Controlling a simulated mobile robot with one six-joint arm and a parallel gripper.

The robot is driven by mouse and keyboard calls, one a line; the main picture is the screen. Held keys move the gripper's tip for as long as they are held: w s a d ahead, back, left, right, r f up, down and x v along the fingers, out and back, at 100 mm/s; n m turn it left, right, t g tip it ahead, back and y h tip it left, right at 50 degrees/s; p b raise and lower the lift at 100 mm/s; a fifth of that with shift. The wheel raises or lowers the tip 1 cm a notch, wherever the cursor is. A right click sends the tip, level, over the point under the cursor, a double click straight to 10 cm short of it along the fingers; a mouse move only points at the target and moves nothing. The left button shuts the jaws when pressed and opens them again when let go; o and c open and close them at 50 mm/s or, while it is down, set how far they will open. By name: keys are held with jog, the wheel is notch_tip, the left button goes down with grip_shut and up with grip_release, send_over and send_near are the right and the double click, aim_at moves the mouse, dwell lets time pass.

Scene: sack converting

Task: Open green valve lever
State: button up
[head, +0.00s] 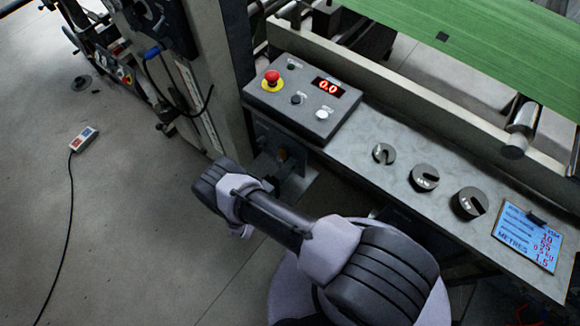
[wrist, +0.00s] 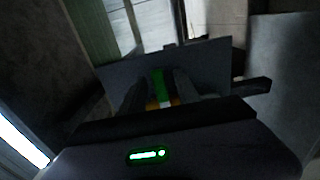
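The green valve lever (wrist: 158,84) shows in the wrist view as a narrow green strip ahead of a dark plate. An orange and white part (wrist: 166,103) shows just below it. My gripper (wrist: 160,92) has its two dark fingers apart, one on each side of the green strip. The picture is dim, and I cannot tell whether either finger touches it. In the head view, a small yellowish fitting (head: 283,155) shows on the machine's lower panel, beyond my arm. My gripper and the green lever are hidden there.
Above the lower panel is a grey control box (head: 305,98) with a red emergency button (head: 272,77) and a display reading 0.0. A cabled pendant (head: 84,138) lies on open floor at left.

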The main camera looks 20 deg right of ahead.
jog(key=shift+w+d, duration=0.3)
jog(key=shift+d, duration=0.05)
grip_shut()
dwell(1.2)
